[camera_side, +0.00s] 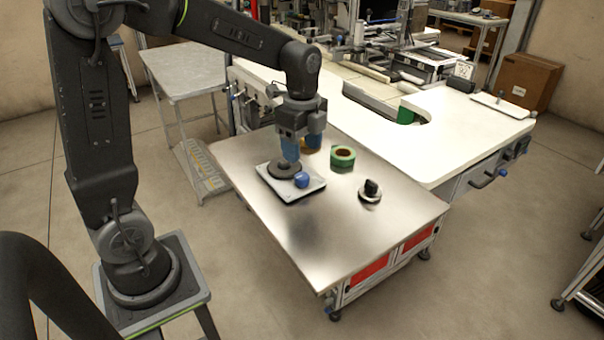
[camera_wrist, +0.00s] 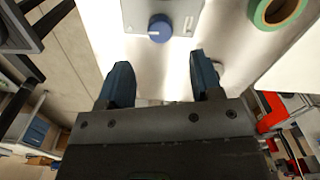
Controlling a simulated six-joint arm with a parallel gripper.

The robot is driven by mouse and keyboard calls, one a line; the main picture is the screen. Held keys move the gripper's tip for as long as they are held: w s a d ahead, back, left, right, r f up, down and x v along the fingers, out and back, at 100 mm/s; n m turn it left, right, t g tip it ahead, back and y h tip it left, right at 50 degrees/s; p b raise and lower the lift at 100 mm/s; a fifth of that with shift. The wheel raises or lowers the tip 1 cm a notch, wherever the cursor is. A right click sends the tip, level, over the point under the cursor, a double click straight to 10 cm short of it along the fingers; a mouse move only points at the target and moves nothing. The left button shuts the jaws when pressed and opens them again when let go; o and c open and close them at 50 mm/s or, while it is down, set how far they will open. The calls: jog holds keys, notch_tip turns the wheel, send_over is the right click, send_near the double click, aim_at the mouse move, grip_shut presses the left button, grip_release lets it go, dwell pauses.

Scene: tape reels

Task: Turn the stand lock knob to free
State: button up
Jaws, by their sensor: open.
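The stand is a light grey plate (camera_side: 311,188) with a dark round hub (camera_side: 284,169) on it, lying on the metal table. My gripper (camera_side: 302,154) is open and empty, above the table by the hub. In the wrist view its two blue fingers (camera_wrist: 161,62) are apart, with the knob beyond their tips, untouched.
A green tape reel (camera_side: 343,157) lies right of the stand; it also shows in the wrist view (camera_wrist: 276,12). The front tabletop is clear.

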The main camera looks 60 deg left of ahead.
aim_at(302, 176)
notch_tip(302, 176, down, 8)
jog(key=shift+r, duration=0.25)
jog(key=c, duration=0.9)
